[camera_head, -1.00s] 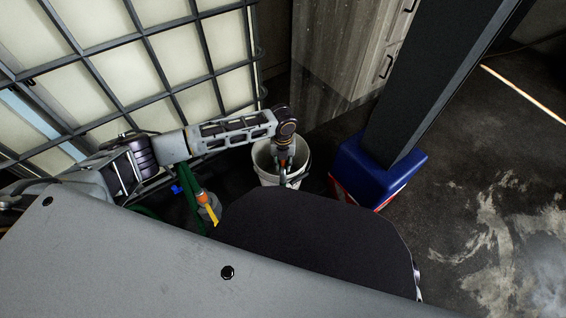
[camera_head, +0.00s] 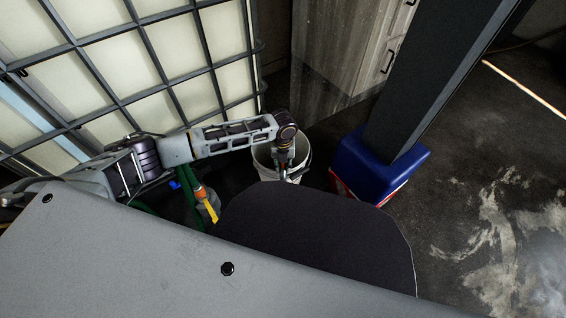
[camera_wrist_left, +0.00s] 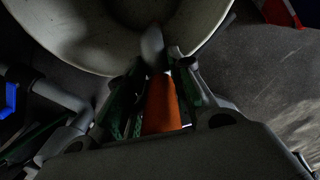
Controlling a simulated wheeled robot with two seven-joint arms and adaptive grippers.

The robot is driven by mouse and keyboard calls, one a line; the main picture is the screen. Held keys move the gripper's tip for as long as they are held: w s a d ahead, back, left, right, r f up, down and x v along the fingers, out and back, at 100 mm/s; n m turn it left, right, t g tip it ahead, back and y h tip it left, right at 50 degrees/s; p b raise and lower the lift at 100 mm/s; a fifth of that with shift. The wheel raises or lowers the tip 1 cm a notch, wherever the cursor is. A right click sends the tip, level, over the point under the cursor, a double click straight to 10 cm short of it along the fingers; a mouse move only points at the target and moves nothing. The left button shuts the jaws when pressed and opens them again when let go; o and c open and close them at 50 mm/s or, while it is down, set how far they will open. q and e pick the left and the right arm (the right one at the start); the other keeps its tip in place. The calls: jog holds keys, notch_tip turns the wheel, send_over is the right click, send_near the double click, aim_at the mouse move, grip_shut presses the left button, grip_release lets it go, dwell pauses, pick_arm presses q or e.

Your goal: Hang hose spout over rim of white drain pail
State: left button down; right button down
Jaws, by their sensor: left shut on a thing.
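The white drain pail (camera_head: 262,163) stands on the dark floor, open side up, partly hidden by my left arm and my dark base. I cannot tell whether the spout rests on the rim. My right gripper is not in view.
A caged white tank (camera_head: 105,90) stands at the left. Near it are a green hose (camera_head: 189,190) and an orange fitting with a yellow part (camera_head: 208,202). A blue block (camera_head: 375,165) around a dark post (camera_head: 435,80) stands right of the pail. Floor farther right is clear.

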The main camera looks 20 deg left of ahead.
pick_arm(q)
jog(key=shift+f, duration=0.15)
jog(key=c, duration=1.2)
grip_release()
jog(key=shift+o, duration=0.2)
jog(key=shift+f, duration=0.1)
jog(key=shift+r, duration=6.05)
